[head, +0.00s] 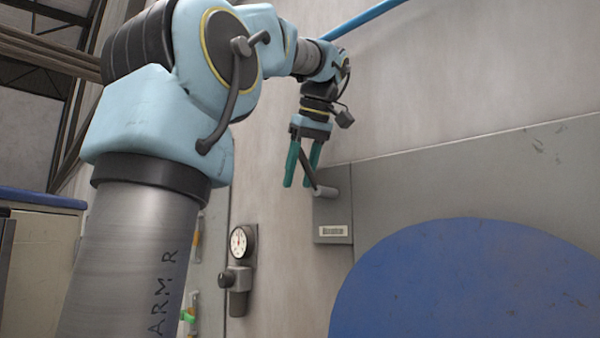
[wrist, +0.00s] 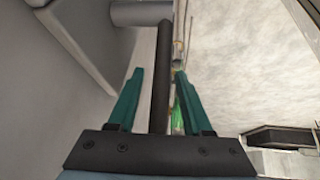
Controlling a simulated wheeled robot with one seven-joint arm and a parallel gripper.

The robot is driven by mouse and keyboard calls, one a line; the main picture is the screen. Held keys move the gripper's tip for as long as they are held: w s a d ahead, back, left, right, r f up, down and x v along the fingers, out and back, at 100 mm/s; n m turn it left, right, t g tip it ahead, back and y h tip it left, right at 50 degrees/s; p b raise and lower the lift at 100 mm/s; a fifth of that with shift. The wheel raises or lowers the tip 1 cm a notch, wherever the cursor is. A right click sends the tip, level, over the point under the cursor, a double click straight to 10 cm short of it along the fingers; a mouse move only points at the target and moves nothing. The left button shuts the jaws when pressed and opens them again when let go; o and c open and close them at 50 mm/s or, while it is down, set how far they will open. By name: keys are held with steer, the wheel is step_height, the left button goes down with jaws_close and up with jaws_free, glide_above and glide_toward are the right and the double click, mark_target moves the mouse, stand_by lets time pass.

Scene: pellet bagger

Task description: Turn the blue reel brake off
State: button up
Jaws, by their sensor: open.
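The brake lever is a dark rod (head: 309,175) on a pale grey round hub (head: 325,191), which sticks out from a grey plate with a small label (head: 333,231). The rod slants up and left from the hub. My gripper (head: 299,180) points down at the rod, its two teal fingers apart. In the wrist view the rod (wrist: 162,75) runs between the open fingers, with a gap on each side, and the hub (wrist: 142,12) shows at the top. The blue reel (head: 465,285) is a large disc at the lower right.
A pressure gauge (head: 240,241) with a dark knob below it (head: 235,279) is on the wall left of the lever. A blue pipe (head: 362,18) runs above my wrist. A blue-topped cabinet (head: 40,199) stands at the far left.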

steer(key=p+v, duration=0.2)
steer(key=v, duration=0.8)
steer(key=shift+s+r, duration=0.15)
steer(key=shift+r, duration=0.2)
